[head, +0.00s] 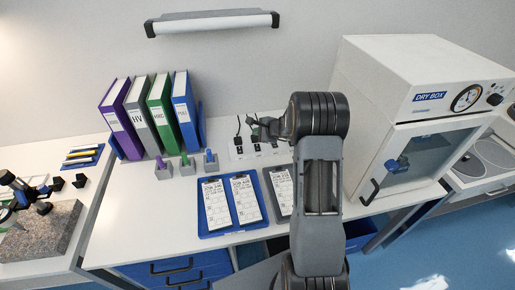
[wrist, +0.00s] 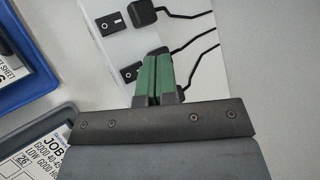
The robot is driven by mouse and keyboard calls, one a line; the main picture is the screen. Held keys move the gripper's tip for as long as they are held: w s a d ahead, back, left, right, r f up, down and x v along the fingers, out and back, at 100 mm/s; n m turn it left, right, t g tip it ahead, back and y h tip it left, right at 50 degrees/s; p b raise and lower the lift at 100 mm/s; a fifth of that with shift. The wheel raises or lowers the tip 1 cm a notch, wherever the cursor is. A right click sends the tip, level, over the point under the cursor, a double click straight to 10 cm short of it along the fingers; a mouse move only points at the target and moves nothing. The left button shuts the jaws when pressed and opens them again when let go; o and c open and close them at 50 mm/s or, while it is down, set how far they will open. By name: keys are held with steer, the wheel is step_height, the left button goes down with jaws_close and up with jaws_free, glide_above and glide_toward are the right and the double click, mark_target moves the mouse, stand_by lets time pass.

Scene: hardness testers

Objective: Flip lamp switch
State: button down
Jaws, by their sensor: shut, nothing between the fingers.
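A white panel with black rocker switches and plugged-in cords lies at the back of the table; its bare face shows in the wrist view (wrist: 207,72). One black switch (wrist: 113,22) is near the top, beside a black plug (wrist: 142,13). Another black switch (wrist: 130,72) is just left of my gripper's fingertips. Which one is the lamp switch I cannot tell. My gripper (wrist: 158,54) is shut and empty, its green fingers together over the panel; contact is unclear. In the head view my arm partly hides the panel (head: 236,153). A long lamp (head: 213,23) is on the wall above.
Binders (head: 148,115) stand left of the panel, with small coloured-top holders in front. A blue tray with clipboards (head: 232,203) lies in front of the panel. A white dry box (head: 420,100) stands to the right. Black cords run across the panel's right side.

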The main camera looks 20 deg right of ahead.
steer(key=b, duration=0.3)
glide_above(257, 148)
steer(key=f, duration=0.5)
steer(key=shift+s+f, duration=0.25)
steer(key=shift+w+f+b, duration=0.15)
steer(key=shift+f+b, duration=0.4)
steer(key=shift+f, duration=0.05)
steer(key=shift+w+f+b, duration=0.1)
steer(key=shift+f+b, duration=0.55)
steer(key=shift+b, duration=0.35)
stand_by(1.7)
steer(key=shift+r, duration=0.65)
steer(key=shift+r, duration=0.15)
steer(key=shift+s+a+r+p, duration=0.1)
steer(key=shift+s+r+p, duration=0.1)
steer(key=shift+r+p, duration=0.45)
steer(key=shift+s+d+r+p, duration=0.15)
steer(key=shift+r+p, duration=0.15)
steer(key=shift+r, duration=0.6)
steer(key=shift+s+a+r+p, duration=0.2)
steer(key=shift+r+p, duration=0.25)
steer(key=shift+r, duration=0.35)
